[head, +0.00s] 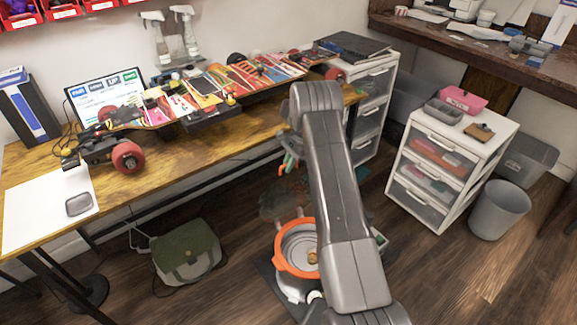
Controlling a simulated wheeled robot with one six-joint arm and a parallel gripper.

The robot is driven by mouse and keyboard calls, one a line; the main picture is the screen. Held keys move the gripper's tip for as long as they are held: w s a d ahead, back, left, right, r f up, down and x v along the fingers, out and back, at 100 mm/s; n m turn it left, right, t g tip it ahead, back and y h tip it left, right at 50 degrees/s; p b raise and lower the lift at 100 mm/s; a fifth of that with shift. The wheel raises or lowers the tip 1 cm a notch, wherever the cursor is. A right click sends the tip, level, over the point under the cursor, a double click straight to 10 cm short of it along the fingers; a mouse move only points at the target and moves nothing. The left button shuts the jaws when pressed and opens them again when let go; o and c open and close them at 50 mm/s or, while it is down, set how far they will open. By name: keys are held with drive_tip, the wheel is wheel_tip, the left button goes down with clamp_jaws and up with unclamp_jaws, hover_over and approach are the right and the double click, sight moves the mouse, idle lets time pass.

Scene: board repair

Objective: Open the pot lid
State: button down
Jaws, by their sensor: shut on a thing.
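A round pot with an orange rim (284,261) stands low on the floor, partly behind my arm. Inside the rim I see a grey, ringed round surface with a small brown knob-like spot near my arm. I cannot tell whether this is the lid or the inside of the pot. My arm rises from the bottom of the head view, bends at the top and folds down behind itself. Part of its far end shows at the left edge of the upper link.
A wooden workbench (40,165) fills the left and back, with a skateboard and a laptop (105,92). A green bag (187,252) lies on the floor left of the pot. A white drawer unit (450,170) and grey bin (498,210) stand right. Floor between is clear.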

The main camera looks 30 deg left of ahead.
drive_tip(key=c, duration=1.5)
unclamp_jaws()
drive_tip(key=shift+r, duration=0.1)
drive_tip(key=v, duration=1.3)
drive_tip(key=shift+r, duration=0.3)
drive_tip(key=shift+f, duration=0.1)
drive_tip(key=x, duration=1.3)
drive_tip(key=shift+f, duration=0.25)
drive_tip(key=shift+s+d, duration=0.1)
drive_tip(key=shift+d, duration=0.1)
